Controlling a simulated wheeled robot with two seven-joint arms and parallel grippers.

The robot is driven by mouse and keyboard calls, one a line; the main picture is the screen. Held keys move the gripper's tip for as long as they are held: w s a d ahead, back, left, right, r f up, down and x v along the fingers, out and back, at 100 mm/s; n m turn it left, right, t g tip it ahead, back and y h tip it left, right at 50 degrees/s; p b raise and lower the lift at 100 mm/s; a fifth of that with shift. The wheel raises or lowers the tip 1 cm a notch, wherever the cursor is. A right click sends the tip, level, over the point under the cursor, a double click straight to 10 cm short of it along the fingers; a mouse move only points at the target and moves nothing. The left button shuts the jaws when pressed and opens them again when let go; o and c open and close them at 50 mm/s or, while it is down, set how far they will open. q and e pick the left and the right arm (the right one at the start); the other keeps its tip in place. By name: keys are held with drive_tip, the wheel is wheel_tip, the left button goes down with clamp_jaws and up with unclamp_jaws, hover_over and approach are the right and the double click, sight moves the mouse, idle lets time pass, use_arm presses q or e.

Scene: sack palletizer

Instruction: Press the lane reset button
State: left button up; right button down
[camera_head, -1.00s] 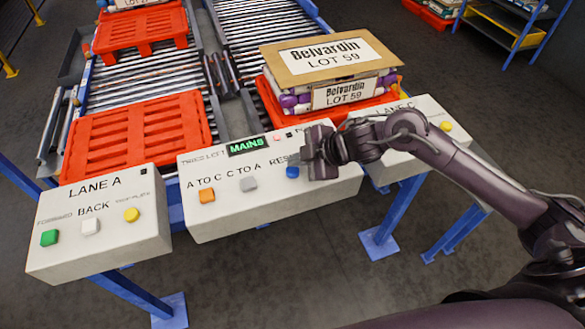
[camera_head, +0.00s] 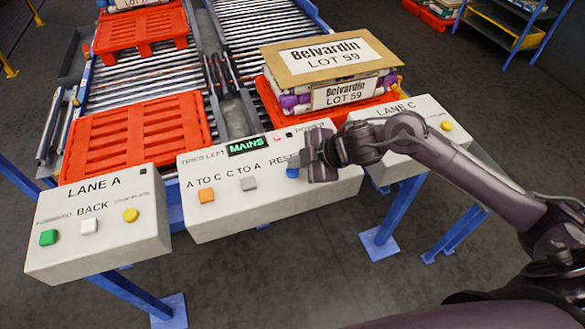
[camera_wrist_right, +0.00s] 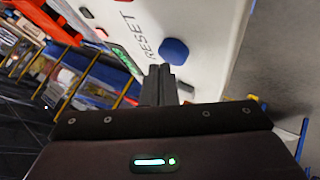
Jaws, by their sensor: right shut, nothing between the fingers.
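The blue reset button (camera_head: 291,173) sits on the sloped top of the middle white control box (camera_head: 255,212), under the partly covered RESET lettering. In the right wrist view the blue button (camera_wrist_right: 174,51) shows whole, beside the word RESET. My right gripper (camera_head: 300,163) is over the right part of this box, its fingers shut and empty. The fingertips (camera_wrist_right: 158,70) are close to the button, just beside it in the wrist view; I cannot tell whether they touch it. In the head view the gripper hides part of the button. My left gripper is not in view.
The same box has an orange button (camera_head: 207,195), a grey button (camera_head: 249,183) and a lit MAINS display (camera_head: 247,146). The LANE A box (camera_head: 98,240) stands left, the LANE C box (camera_head: 408,150) right. Behind are roller conveyors and a red pallet (camera_head: 137,135); stacked sacks (camera_head: 335,75) stand behind right.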

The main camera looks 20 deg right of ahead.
sight(297, 172)
drive_tip(key=shift+f+b, duration=0.3)
drive_tip(key=shift+f, duration=0.25)
idle(0.6)
drive_tip(key=shift+r+p, duration=1)
wheel_tip(297, 172, up, 5)
drive_tip(key=p, duration=0.5)
idle(0.4)
